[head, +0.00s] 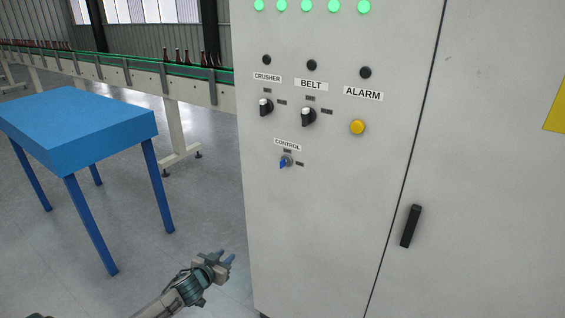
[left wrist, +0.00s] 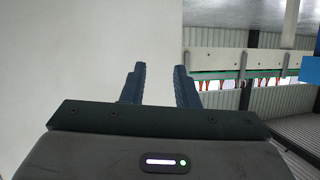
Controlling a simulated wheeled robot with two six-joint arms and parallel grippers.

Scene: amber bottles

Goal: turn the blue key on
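The blue key (head: 285,162) sits in a round lock under the CONTROL label (head: 287,144) on the grey cabinet's front (head: 330,220). Small dark tags stand above and to the right of the lock. My left gripper (head: 226,257) is low at the cabinet's left edge, below and left of the key, well apart from it. In the left wrist view my gripper's two fingers (left wrist: 160,85) are spread with nothing between them. The key does not show in that view. My right gripper is in neither view.
Black CRUSHER (head: 265,106) and BELT (head: 308,116) knobs and a yellow ALARM button (head: 357,127) are above the key. A black door handle (head: 411,226) stands at right. A blue table (head: 80,125) and a bottle conveyor (head: 200,92) are at left. Open floor lies between table and cabinet.

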